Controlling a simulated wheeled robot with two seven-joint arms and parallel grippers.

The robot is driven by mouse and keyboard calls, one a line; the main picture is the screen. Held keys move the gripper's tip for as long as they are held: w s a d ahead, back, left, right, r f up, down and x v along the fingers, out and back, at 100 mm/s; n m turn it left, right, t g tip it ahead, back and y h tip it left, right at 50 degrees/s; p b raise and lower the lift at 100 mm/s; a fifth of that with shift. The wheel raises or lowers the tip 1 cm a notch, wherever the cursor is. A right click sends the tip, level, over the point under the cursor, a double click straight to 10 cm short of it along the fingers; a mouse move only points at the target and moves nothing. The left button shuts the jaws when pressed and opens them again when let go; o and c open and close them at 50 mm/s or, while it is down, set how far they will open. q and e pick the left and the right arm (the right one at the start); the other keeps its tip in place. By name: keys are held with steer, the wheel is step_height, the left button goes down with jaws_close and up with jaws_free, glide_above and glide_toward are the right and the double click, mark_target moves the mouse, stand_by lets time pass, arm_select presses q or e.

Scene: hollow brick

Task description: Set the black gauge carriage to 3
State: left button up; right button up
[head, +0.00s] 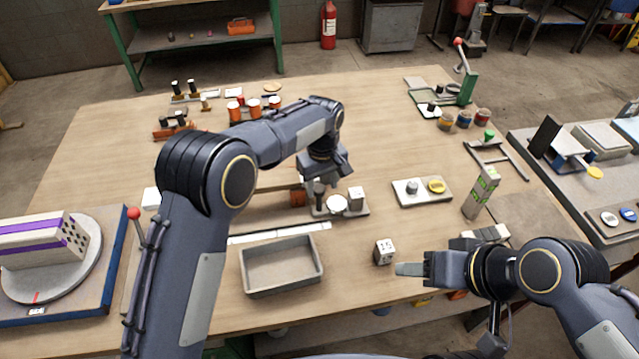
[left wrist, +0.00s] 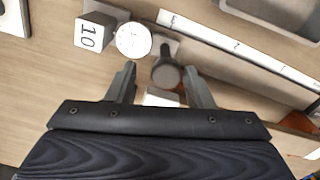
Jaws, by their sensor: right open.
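A black round knob (left wrist: 167,72), seemingly the gauge carriage's, stands between the two fingers of my left gripper (left wrist: 160,88) in the left wrist view. In the head view the knob (head: 320,189) shows just below my left gripper (head: 312,182). The left fingers are apart, one on each side of the knob, with gaps visible; whether they are level with it I cannot tell. The carriage's setting cannot be read. My right gripper (head: 412,269) is open and empty at the right front.
A white round disc (head: 337,203) and a block marked 10 (left wrist: 91,33) sit beside the knob. A grey tray (head: 281,290) lies in front. A die-like cube (head: 384,252) is close to my right gripper. A turntable (head: 100,262) is at far left. Clear wood lies right of centre.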

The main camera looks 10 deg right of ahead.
arm_select(q)
steer(key=shift+a, duration=0.1)
steer(key=shift+r, duration=0.1)
step_height(320, 180, up, 8)
steer(key=shift+f+b, duration=0.2)
steer(key=shift+b, duration=0.15)
stand_by(0.5)
steer(key=s+a+r+t+h, duration=0.1)
steer(key=s+a+r, duration=0.3)
steer(key=a, duration=0.4)
steer(key=s+a+r+h, duration=0.1)
steer(key=s+a+r, duration=0.2)
steer(key=a, duration=0.4)
steer(key=s+a+r+t+h, duration=0.15)
steer(key=s+a+r, duration=0.25)
steer(key=a, duration=0.4)
steer(key=s+a+f+t, duration=0.1)
steer(key=s+a+f, duration=0.1)
steer(key=s, duration=0.4)
steer(key=s+a+f+m+t, duration=0.1)
steer(key=s+a+f, duration=0.1)
steer(key=s, duration=0.5)
steer(key=s+a+f+m+t, duration=0.1)
steer(key=s+a+f, duration=0.1)
steer(key=s, duration=0.5)
steer(key=shift+s+f, duration=0.1)
steer(key=shift+f, duration=0.3)
